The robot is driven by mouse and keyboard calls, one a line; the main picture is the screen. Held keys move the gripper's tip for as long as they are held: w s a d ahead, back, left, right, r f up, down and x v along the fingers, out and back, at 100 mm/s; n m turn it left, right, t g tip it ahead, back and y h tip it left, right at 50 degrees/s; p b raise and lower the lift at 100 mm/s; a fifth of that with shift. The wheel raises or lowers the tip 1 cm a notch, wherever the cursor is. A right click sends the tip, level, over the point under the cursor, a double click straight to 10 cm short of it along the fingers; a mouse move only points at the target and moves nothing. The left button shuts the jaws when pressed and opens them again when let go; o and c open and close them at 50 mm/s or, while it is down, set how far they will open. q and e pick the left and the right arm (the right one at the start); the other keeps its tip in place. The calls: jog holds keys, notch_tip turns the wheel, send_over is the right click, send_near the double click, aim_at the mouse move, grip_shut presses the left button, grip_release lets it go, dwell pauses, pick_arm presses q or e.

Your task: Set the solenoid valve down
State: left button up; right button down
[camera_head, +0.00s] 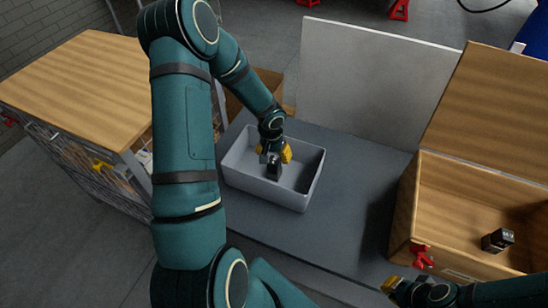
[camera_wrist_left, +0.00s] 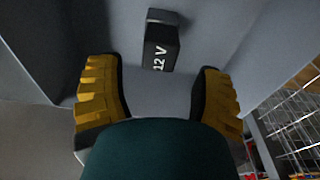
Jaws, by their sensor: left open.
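The solenoid valve appears to be the small black block marked "12 V" (camera_wrist_left: 161,42), seen in the left wrist view. It is in the grey bin (camera_head: 240,185), where the head view shows it as a dark block (camera_head: 273,168). My left gripper (camera_head: 273,154) reaches into the bin just over the block. Its yellow fingers are spread on either side, with gaps to the block in the wrist view. My right gripper (camera_head: 392,285) shows only partly at the bottom right, and its jaw opening is unclear.
An open wooden box (camera_head: 403,205) stands at the right, with another dark block (camera_head: 497,240) inside. A pale upright panel (camera_head: 355,85) is behind the bin. A wire cage with a wooden top (camera_head: 75,85) is at the left. The grey table (camera_head: 335,220) is clear between bin and box.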

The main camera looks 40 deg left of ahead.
pick_arm(q)
notch_tip(320, 180, up, 8)
jog(key=p, duration=0.1)
jog(key=shift+s+d, duration=0.15)
jog(key=shift+s, duration=0.3)
jog(key=shift+f, duration=0.1)
